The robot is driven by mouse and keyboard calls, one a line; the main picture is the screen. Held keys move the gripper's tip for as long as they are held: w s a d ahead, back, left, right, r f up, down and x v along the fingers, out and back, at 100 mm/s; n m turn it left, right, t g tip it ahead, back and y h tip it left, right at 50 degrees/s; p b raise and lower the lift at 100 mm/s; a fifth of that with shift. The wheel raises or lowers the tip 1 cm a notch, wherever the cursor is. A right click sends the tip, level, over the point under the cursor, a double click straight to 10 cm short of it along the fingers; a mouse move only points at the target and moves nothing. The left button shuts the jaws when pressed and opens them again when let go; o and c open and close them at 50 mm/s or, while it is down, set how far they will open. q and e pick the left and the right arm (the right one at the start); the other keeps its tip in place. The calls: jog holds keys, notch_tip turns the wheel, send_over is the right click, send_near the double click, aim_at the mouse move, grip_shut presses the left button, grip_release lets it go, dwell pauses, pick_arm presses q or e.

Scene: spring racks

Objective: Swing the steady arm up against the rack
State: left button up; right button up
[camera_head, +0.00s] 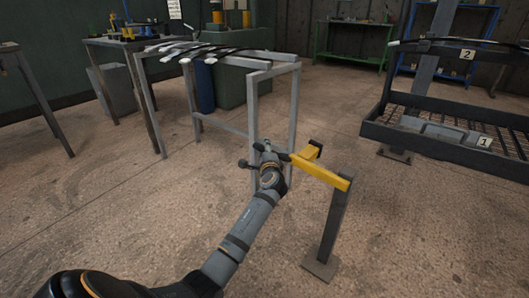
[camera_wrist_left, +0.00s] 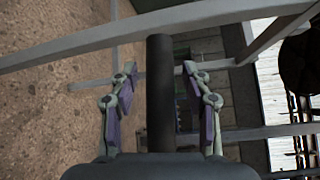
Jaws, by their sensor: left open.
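The yellow steady arm (camera_head: 322,172) sticks out level from the top of a grey post (camera_head: 333,225) on the floor. A dark grip bar reaches from its near-rack end toward my left gripper (camera_head: 268,150). In the left wrist view, a dark round bar (camera_wrist_left: 160,90) stands between the two fingers of my left gripper (camera_wrist_left: 160,88), with gaps on both sides. The fingers are open. The grey rack (camera_head: 272,72) stands just behind, with several dark leaf springs (camera_head: 205,52) across its top. My right gripper is not in view.
A dark mesh-shelf rack (camera_head: 440,150) with labels 1 and 2 stands at the right. A workbench (camera_head: 110,42) is at the back left, a green bench (camera_head: 350,45) at the back.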

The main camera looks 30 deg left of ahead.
pick_arm(q)
jog(key=shift+c, duration=0.3)
grip_shut()
